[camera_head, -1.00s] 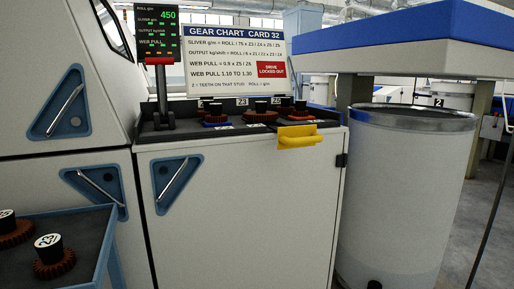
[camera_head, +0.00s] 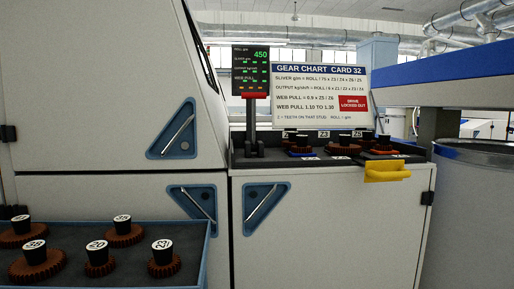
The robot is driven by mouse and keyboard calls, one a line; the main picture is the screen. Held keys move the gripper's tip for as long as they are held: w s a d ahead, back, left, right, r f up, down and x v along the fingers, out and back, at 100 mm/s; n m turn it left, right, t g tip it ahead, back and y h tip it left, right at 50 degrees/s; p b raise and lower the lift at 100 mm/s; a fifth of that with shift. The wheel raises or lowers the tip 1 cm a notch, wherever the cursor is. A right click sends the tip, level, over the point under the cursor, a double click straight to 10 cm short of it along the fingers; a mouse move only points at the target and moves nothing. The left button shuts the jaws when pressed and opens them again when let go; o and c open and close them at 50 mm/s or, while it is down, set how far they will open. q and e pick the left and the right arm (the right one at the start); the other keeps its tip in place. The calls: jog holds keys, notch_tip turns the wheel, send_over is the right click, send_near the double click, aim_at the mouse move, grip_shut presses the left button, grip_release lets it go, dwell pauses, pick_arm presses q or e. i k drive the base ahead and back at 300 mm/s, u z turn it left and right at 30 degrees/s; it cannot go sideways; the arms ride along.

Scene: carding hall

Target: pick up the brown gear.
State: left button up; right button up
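Several brown toothed gears with black hubs and white number caps sit in a blue-edged tray (camera_head: 206,262) at the lower left. The front row holds a gear marked 38 (camera_head: 38,268), one marked 20 (camera_head: 99,269) and one that seems marked 23 (camera_head: 163,267). Behind are a gear that seems marked 35 (camera_head: 122,238) and another brown gear (camera_head: 18,238). More reddish-brown gears, such as the middle one (camera_head: 343,150), sit on the dark machine top between labels Z3 and Z5; a blue piece shows under one. Neither of my grippers is in view.
A large grey can (camera_head: 475,220) stands right.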

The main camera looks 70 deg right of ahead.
aim_at(345, 146)
jog(key=u, duration=0.75)
jog(key=i, duration=0.35)
jog(key=z, duration=3.35)
jog(key=i, duration=0.1)
jog(key=z, duration=0.2)
